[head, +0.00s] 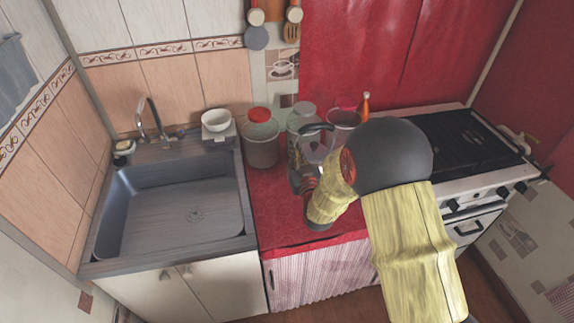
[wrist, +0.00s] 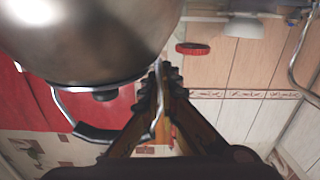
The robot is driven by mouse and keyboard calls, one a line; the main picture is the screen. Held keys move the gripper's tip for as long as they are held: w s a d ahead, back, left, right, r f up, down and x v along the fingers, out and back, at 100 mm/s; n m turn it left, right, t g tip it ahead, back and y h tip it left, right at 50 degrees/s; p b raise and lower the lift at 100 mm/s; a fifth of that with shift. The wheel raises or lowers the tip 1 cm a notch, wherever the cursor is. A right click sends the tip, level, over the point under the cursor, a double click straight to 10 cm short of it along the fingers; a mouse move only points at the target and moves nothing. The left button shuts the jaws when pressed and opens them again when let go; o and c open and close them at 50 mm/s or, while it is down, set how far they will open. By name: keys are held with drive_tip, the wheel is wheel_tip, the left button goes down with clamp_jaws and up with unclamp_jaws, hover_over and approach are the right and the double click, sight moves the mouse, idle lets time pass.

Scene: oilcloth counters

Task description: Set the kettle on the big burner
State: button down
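The metal kettle (head: 314,152) is over the red counter left of the stove in the head view, mostly hidden by my arm. Its dark handle (head: 317,127) shows on top. In the wrist view the kettle's shiny body (wrist: 90,40) fills the upper left, inverted, with its knob and dark handle grip below. My gripper (wrist: 162,76) has its fingers close together with the handle's wire side between them. In the head view my gripper (head: 296,180) is beside the kettle. The stove (head: 455,140) is at right with black grates; my arm partly covers it, and I cannot tell the big burner.
A red-lidded jar (head: 262,138) and a glass jar (head: 300,116) stand behind on the counter. A glass container (head: 344,116) and an orange-topped bottle (head: 365,103) stand near the back wall. The sink (head: 180,215) is at left. The front of the red counter (head: 275,215) is clear.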

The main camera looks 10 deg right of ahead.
drive_tip(key=w+a+f+b, duration=0.2)
drive_tip(key=w+f+b, duration=0.1)
drive_tip(key=f, duration=0.5)
drive_tip(key=shift+w, duration=0.15)
drive_tip(key=c, duration=2.5)
unclamp_jaws()
drive_tip(key=shift+a+f, duration=0.1)
drive_tip(key=o, duration=0.5)
drive_tip(key=shift+c, duration=0.2)
